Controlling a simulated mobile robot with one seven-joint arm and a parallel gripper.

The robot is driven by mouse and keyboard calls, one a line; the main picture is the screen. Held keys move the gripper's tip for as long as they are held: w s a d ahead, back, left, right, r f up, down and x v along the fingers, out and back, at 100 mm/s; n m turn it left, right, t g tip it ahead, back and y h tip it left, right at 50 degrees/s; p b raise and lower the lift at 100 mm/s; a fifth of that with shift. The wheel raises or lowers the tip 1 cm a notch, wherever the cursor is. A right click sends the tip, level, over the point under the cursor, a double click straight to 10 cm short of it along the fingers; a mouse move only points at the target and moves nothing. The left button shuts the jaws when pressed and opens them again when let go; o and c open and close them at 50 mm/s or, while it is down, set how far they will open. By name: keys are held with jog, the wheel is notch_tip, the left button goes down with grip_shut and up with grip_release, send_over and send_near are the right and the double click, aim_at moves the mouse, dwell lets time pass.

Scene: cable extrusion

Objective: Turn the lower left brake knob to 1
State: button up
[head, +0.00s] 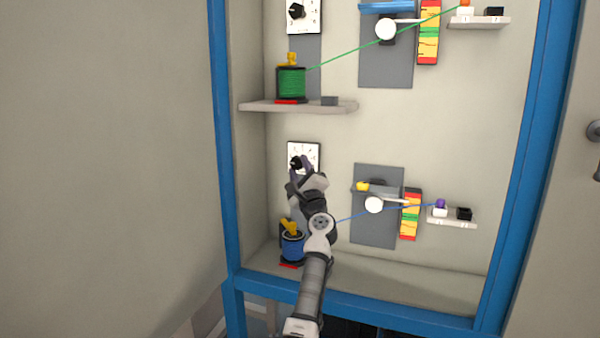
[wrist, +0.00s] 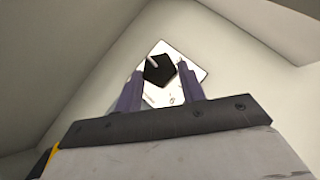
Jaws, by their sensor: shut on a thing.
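The lower left brake knob (wrist: 159,70) is black with a pale pointer line and sits on a white square dial plate (wrist: 188,66). In the head view the knob (head: 296,163) shows on the lower dial plate (head: 311,150), partly covered by my gripper (head: 300,165). My gripper is at the dial and shut on the knob. In the wrist view its two dark fingers (wrist: 160,88) stand on either side of the knob. The pointer line leans toward the upper left in the wrist view. The dial numbers are too small to read.
A blue spool (head: 292,246) stands below the dial, next to my arm. A shelf (head: 300,106) with a green spool (head: 291,83) is above it. To the right are a grey panel (head: 372,233), a white pulley (head: 374,205) and a coloured scale (head: 411,214). A blue frame (head: 222,150) borders the cabinet.

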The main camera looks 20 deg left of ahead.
jog(key=o, duration=1)
jog(key=b+v, duration=0.1)
jog(key=v, duration=1.2)
jog(key=shift+s+d+f, duration=0.2)
jog(key=shift+s+d, duration=0.05)
